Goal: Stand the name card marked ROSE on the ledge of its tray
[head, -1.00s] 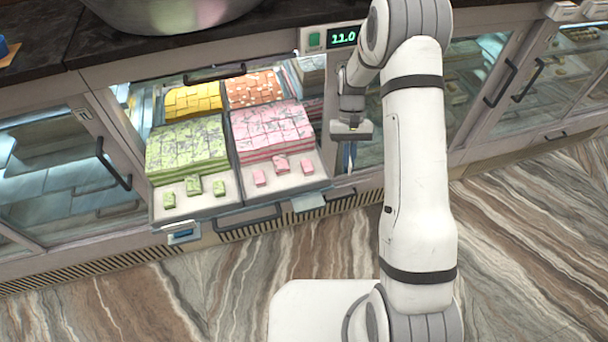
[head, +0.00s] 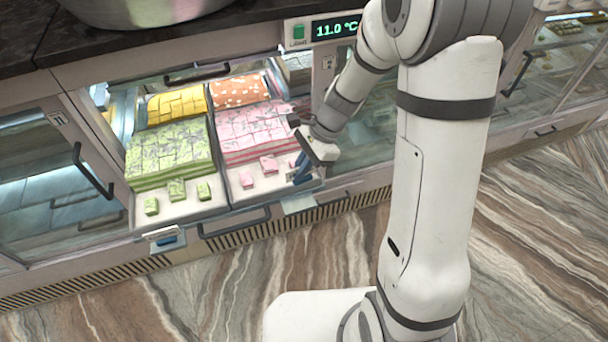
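The tray of pink sweets (head: 272,198) is the right one of two pulled-out front trays in the head view. Pink blocks (head: 250,130) fill its back, and a few loose pink pieces (head: 268,164) lie on its pale front. My gripper (head: 303,172), with blue fingers, is over the front right corner of this tray; whether it touches anything is unclear. Its finger gap is too small to judge. A pale flat piece (head: 298,204) sits at the tray's front right edge, below the gripper. I cannot read ROSE on anything, and cannot make out a card in the fingers.
The green-sweets tray (head: 178,210) is on the left, with a blue-and-white piece (head: 165,239) at its front. Yellow (head: 178,104) and orange (head: 240,90) sweets lie behind. A metal bowl (head: 145,8) and temperature display (head: 335,28) are above.

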